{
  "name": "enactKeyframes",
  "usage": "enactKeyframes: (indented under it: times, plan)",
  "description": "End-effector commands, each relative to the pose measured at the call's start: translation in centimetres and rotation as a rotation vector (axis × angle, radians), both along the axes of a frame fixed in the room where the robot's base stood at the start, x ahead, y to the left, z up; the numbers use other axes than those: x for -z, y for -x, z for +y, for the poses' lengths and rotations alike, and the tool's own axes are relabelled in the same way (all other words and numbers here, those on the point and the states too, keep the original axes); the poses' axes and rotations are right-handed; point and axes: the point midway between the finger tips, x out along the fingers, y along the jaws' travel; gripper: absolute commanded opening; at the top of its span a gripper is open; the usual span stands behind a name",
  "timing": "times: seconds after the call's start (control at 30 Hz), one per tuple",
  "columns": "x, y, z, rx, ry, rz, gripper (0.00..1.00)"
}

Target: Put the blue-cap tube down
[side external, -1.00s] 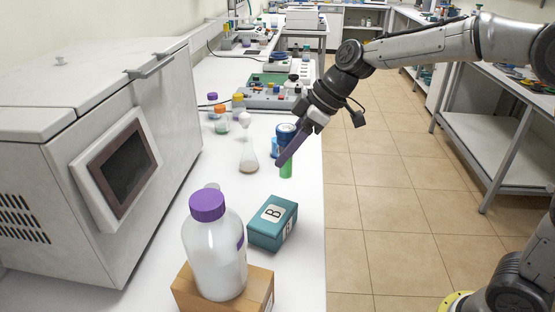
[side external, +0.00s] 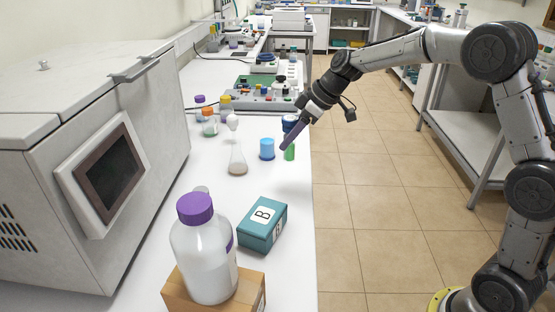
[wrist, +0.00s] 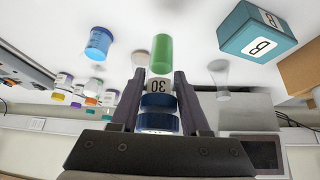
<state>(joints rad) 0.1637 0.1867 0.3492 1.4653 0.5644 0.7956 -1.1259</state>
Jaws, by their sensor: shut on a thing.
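The blue-cap tube has a dark blue cap (side external: 290,121) and a green lower part (side external: 289,153). In the wrist view its green end (wrist: 161,52) points away from my gripper, with a white band marked "30" (wrist: 158,86) between the fingers. My gripper (side external: 284,146) is shut on the tube, one finger on each side; the wrist view shows both fingers (wrist: 158,80). The tube looks upright near the bench's right edge. I cannot tell whether its bottom touches the bench.
A blue container (side external: 267,149) stands just left of the tube, with a conical flask (side external: 237,161) further left. Bare white bench (side external: 285,182) lies between box and tube.

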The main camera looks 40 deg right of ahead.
Motion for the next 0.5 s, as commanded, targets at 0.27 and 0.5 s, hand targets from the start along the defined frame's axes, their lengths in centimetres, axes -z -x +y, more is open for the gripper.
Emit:
enactKeyframes:
  times: [0.27, 0.5]
  plan:
    - [4.2, -3.3, 0.1, -0.002, 0.000, 0.002, 0.00]
    - [5.4, -4.2, 0.1, -0.001, -0.001, 0.002, 0.00]
